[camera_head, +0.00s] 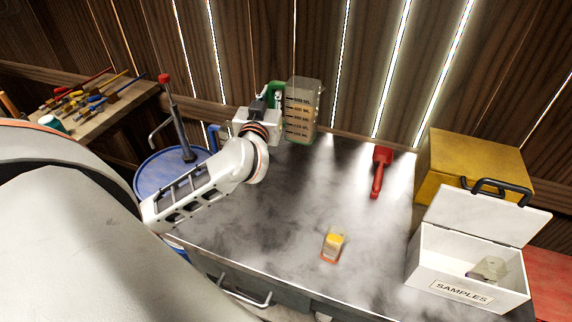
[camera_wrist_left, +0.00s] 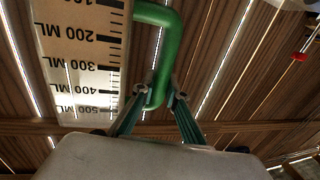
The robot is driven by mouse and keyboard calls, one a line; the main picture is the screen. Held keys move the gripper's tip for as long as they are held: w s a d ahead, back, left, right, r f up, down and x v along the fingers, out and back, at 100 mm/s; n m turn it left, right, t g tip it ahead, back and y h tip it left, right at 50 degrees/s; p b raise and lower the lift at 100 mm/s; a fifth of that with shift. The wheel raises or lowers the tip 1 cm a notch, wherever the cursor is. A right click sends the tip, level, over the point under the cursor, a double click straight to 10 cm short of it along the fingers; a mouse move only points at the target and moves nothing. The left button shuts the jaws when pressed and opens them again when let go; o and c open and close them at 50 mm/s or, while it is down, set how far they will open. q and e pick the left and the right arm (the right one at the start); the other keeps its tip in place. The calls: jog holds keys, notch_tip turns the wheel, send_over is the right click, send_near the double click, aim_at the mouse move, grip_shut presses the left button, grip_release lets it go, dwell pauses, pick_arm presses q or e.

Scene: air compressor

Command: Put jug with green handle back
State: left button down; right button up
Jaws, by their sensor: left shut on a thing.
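The jug (camera_head: 302,112) is clear with dark measuring marks and a green handle (camera_head: 274,89). In the head view it is at the back edge of the grey workbench (camera_head: 250,215), near the plank wall. My left gripper (camera_head: 268,97) is shut on the green handle, to the left of the jug's body. In the left wrist view the jug (camera_wrist_left: 88,60) fills the upper left, and the green handle (camera_wrist_left: 168,60) runs down between the fingertips (camera_wrist_left: 158,95). I cannot tell whether the jug's base touches the bench. My right gripper is not in view.
A red-handled tool (camera_head: 380,170), a yellow and orange device (camera_head: 333,245), a yellow box (camera_head: 470,165) and an open white SAMPLES box (camera_head: 425,262) are on the bench. A blue drum (camera_head: 165,178) stands left. The bench middle is mostly clear.

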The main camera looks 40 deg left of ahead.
pick_arm(q)
notch_tip(320, 180, down, 19)
jog(key=b, duration=0.3)
jog(key=shift+r+b, duration=0.15)
jog(key=shift+b, duration=0.2)
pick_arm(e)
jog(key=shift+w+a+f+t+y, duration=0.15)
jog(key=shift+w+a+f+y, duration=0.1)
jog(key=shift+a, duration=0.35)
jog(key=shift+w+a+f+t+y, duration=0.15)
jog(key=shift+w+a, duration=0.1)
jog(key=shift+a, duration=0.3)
pick_arm(q)
jog(key=c, duration=2.1)
grip_release()
jog(key=shift+f, duration=0.2)
jog(key=shift+c, duration=0.2)
jog(key=shift+o, duration=0.6)
jog(key=shift+s, duration=0.1)
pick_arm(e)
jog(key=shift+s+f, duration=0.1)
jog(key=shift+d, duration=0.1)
